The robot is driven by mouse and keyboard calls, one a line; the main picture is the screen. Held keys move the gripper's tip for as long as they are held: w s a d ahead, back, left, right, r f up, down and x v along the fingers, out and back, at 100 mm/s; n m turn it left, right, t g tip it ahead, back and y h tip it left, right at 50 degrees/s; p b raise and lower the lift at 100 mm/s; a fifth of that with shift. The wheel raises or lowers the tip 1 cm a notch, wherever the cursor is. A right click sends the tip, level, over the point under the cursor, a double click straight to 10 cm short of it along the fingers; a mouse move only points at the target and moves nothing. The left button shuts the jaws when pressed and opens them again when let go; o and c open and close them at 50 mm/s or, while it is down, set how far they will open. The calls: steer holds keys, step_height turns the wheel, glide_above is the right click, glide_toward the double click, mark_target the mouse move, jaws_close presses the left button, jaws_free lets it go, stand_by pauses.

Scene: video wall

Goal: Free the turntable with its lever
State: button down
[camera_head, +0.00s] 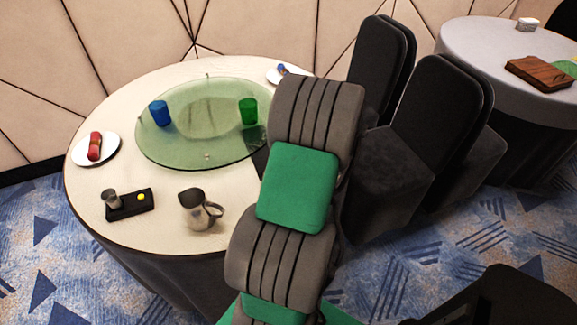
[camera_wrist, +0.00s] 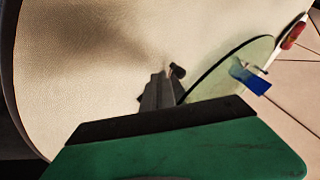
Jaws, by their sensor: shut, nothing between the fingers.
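The turntable (camera_head: 195,150) is a round green glass disc on the cream table. It shows in part at the right of the wrist view (camera_wrist: 212,83). My gripper (camera_wrist: 158,90) is shut and empty, low over the table beside the disc's edge. A small dark knob (camera_wrist: 177,72) shows right by the fingertips; I cannot tell whether it is the lever or touches the fingers. In the head view my arm hides the gripper and the disc's right side. A dark block (camera_head: 130,205) with a grey cylinder and a yellow spot lies at the table's front left.
A blue cup (camera_head: 159,113) and a green cup (camera_head: 248,111) stand on the disc. A metal pitcher (camera_head: 199,210) stands at the table's front. A plate (camera_head: 111,152) with a red item is at the left. Dark chairs (camera_head: 437,110) are to the right.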

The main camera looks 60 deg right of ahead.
steer(key=shift+d+b, duration=0.3)
steer(key=shift+d, duration=0.45)
steer(key=shift+s, duration=0.1)
steer(key=s, duration=0.3)
steer(key=s+d, duration=0.1)
steer(key=shift+s+r, duration=0.2)
steer(key=shift+r, duration=0.05)
steer(key=s+a+r, duration=0.3)
steer(key=s+r, duration=0.1)
steer(key=r, duration=0.3)
steer(key=shift+s+r, duration=0.3)
steer(key=shift+r, duration=0.05)
steer(key=shift+a, duration=0.15)
